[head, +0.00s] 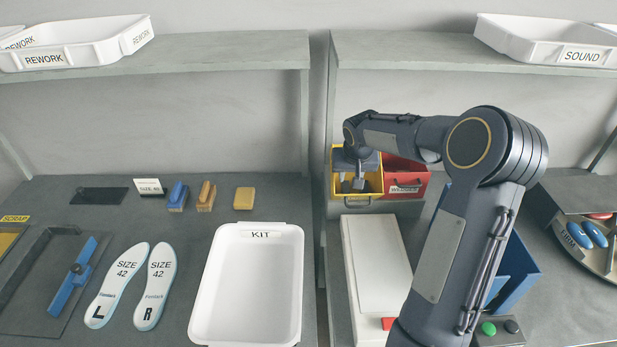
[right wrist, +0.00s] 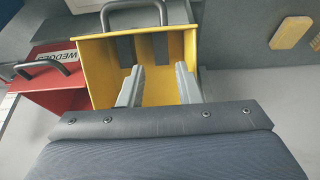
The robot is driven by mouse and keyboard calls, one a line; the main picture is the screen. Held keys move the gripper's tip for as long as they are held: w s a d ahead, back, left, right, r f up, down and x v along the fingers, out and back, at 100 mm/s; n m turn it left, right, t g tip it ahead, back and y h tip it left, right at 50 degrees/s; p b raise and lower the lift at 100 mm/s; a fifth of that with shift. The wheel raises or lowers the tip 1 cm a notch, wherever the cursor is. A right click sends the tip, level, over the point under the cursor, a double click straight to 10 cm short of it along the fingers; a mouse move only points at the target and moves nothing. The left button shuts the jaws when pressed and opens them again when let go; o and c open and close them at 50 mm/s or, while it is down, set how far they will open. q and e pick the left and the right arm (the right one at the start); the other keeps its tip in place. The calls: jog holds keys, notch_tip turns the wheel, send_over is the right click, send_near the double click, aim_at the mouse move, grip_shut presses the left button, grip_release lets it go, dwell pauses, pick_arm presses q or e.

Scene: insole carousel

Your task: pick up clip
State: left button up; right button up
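No clip can be made out in either view. My right gripper (head: 352,184) reaches down into the yellow bin (head: 369,199) at the back of the right bench. In the right wrist view, the two grey fingers of the right gripper (right wrist: 157,72) stand apart, with nothing seen between them, inside the yellow bin (right wrist: 97,62). Two dark upright patches show on the bin's inner wall; I cannot tell whether they are shadows or parts. The gripper and arm hide much of the bin's inside in the head view. My left gripper is not in view.
A red wedges bin (head: 405,192) stands beside the yellow bin. A white box (head: 375,262) lies in front. The white kit tray (head: 299,275) and two insoles (head: 122,287) lie on the left bench. A shelf (head: 400,45) hangs above the right bench.

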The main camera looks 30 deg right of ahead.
aim_at(346, 186)
jog(key=p+x, duration=0.1)
jog(key=x, duration=0.2)
jog(key=w+p+x, duration=0.1)
jog(key=x, duration=0.3)
jog(key=shift+d, duration=0.1)
jog(key=shift+d+f, duration=0.1)
jog(key=shift+f, duration=0.15)
grip_shut()
jog(key=shift+r+p, duration=0.1)
jog(key=shift+p, duration=0.2)
